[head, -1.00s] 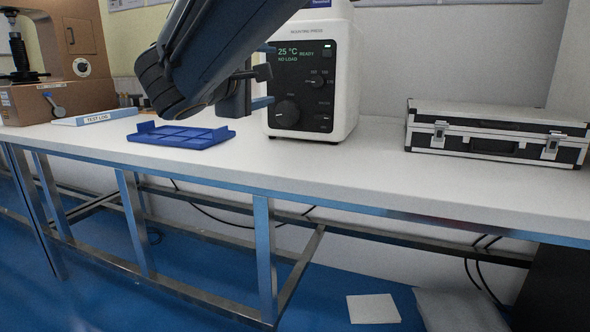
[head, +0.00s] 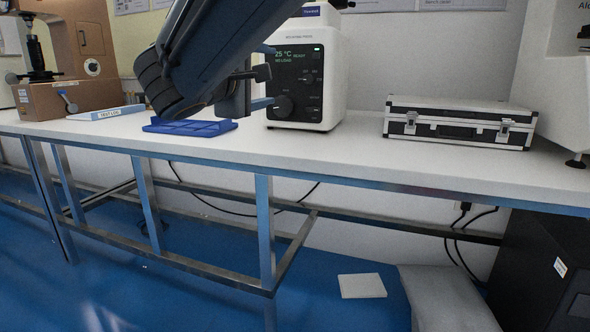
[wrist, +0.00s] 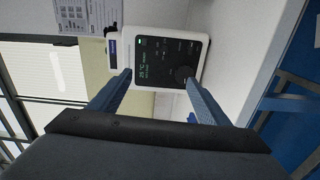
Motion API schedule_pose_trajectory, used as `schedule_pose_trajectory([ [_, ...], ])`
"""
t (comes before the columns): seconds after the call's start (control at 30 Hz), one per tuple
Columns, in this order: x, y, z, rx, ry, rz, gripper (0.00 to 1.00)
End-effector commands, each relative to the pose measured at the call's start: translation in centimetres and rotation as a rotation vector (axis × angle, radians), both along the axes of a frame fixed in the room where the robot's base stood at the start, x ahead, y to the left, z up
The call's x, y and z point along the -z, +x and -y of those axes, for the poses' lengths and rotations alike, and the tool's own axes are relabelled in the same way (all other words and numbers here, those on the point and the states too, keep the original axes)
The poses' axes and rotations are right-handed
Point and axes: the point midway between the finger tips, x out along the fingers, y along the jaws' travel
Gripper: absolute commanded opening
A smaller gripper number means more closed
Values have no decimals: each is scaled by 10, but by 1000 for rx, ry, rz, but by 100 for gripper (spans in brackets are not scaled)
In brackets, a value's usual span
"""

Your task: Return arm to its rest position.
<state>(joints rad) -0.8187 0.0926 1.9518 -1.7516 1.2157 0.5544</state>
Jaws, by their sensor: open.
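My arm reaches in from the top of the head view, dark and bulky, in front of the bench. My gripper (head: 268,76) shows at its right side with two blue fingers apart and nothing between them. In the wrist view my gripper (wrist: 158,80) also has its two blue fingers spread and empty. The mounting press (head: 308,75), white with a dark panel, stands behind the gripper in the head view. In the wrist view the press (wrist: 165,58) appears sideways beyond the fingertips.
The white bench (head: 350,160) spans the view. On it are a blue tray (head: 190,128), partly hidden by my arm, a test log binder (head: 105,113), a brown tester (head: 75,98) and a silver-edged case (head: 460,122). A black cabinet (head: 545,265) and grey box (head: 445,300) stand below right.

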Motion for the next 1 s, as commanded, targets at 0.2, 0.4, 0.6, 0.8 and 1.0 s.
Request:
schedule_pose_trajectory([
  [0.2,31,-11,12,26,33,-96,70],
  [0.4,71,-27,33,66,80,-219,70],
  [0.6,128,-55,59,120,157,-393,70],
  [0.8,213,-117,85,194,308,-662,70],
  [1.0,295,-205,91,264,540,-952,70],
])
